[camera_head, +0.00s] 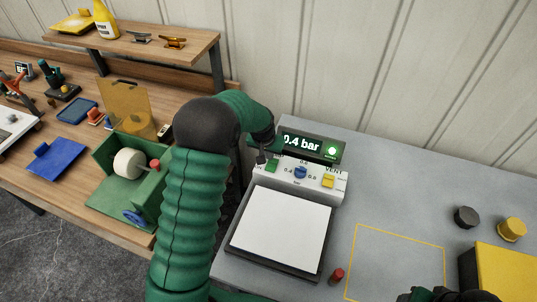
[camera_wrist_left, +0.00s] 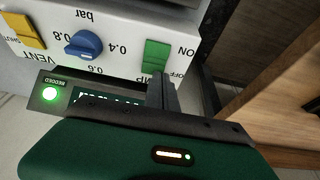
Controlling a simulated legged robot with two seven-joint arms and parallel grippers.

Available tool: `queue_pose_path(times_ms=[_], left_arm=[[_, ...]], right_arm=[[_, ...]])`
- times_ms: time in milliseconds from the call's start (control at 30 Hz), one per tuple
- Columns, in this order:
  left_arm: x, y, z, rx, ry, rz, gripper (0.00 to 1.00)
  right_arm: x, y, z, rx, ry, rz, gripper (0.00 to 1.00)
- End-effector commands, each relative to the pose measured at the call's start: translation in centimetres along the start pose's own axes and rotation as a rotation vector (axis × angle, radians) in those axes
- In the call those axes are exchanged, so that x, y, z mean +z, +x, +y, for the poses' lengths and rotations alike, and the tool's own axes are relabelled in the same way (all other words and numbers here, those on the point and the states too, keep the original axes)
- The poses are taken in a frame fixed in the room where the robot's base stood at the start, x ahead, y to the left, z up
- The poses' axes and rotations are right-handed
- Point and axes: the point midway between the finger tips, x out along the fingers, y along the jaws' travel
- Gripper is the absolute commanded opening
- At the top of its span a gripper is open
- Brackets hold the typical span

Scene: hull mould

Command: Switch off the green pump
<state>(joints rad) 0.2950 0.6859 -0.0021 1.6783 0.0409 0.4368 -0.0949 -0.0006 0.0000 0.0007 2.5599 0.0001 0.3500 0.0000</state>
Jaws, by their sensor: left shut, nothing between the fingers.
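The pump's white control box (camera_head: 323,186) stands on the grey table and carries a green switch (camera_head: 272,165), a blue knob (camera_head: 300,172) and a yellow vent switch (camera_head: 328,181). Its display (camera_head: 302,145) reads 0.4 bar beside a lit green lamp. My left gripper (camera_head: 262,158) is shut and empty at the green switch. In the left wrist view the fingertips (camera_wrist_left: 161,88) are at the OFF end of the green switch (camera_wrist_left: 156,54); I cannot tell whether they touch it. My right gripper (camera_head: 445,295) shows only partly at the bottom edge.
A white pad (camera_head: 281,230) lies before the box. A red cylinder (camera_head: 337,275), dark knob (camera_head: 466,217), yellow knob (camera_head: 511,229) and yellow block (camera_head: 505,272) stand nearby. The yellow-outlined area (camera_head: 395,262) is mostly clear. A wooden bench (camera_head: 40,190) with several items is left.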

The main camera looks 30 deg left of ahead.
Motion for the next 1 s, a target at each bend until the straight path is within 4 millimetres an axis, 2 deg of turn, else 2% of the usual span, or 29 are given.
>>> queue_pose_path(times_ms=[200,533,767,1000], left_arm=[[0.3,1.5,-0.1,0.001,0.001,0.0,0.0],[0.4,2.2,-0.6,0.005,-0.003,-0.002,0.0],[0.4,1.9,-0.3,0.002,-0.001,-0.004,0.0],[1.3,1.4,-0.2,0.004,-0.001,-0.007,0.0]], right_arm=[[-0.1,-0.3,0.1,0.0,0.001,0.0,0.58],[0.0,0.1,0.0,0.0,0.001,0.0,0.58],[0.0,-0.1,0.0,0.0,0.001,0.0,0.58],[-0.1,-0.3,0.0,0.0,0.001,0.0,0.58]])
